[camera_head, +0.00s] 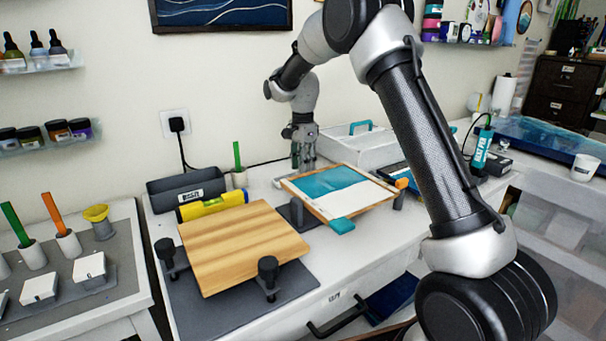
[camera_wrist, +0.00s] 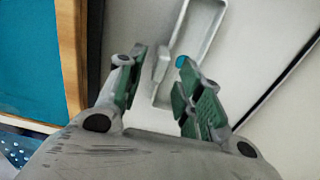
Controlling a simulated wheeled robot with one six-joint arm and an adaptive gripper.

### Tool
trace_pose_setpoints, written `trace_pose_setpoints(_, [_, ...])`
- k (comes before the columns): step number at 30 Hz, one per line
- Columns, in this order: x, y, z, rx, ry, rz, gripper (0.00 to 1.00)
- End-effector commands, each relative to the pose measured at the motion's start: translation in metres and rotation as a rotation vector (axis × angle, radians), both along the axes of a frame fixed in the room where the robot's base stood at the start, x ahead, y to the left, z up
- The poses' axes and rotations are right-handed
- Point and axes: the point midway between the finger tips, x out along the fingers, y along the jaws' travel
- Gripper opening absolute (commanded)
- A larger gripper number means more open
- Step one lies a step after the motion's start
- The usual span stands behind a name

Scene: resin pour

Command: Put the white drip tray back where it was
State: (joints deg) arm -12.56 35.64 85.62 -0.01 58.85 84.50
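The white drip tray (camera_wrist: 207,45) is a long, shallow, pale tray at the top middle of the wrist view. A light upright tab (camera_wrist: 163,63) at its near left side shows between my fingertips. My gripper (camera_wrist: 152,68) is open, with one finger on each side of the tab and gaps visible. A small teal patch shows by the right fingertip. In the head view my gripper (camera_head: 303,160) points down behind the framed teal-and-white panel (camera_head: 338,186). The tray is hard to make out there.
The panel's wooden edge (camera_wrist: 72,55) lies close to my left finger. A large white box (camera_head: 350,152) stands right of my gripper. A wooden board (camera_head: 240,245) on black supports, a yellow level (camera_head: 212,206) and a dark bin (camera_head: 186,187) are on the left.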

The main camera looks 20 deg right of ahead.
Motion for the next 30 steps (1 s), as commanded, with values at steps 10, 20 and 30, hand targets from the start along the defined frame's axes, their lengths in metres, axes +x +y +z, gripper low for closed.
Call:
trace_pose_setpoints(10, [0.0,0.0,0.071,0.001,-0.002,0.0,0.36])
trace_pose_setpoints(20, [-0.003,-0.002,0.089,0.001,-0.004,0.009,0.36])
trace_pose_setpoints(30, [-0.134,-0.067,0.183,-0.007,-0.132,0.405,0.36])
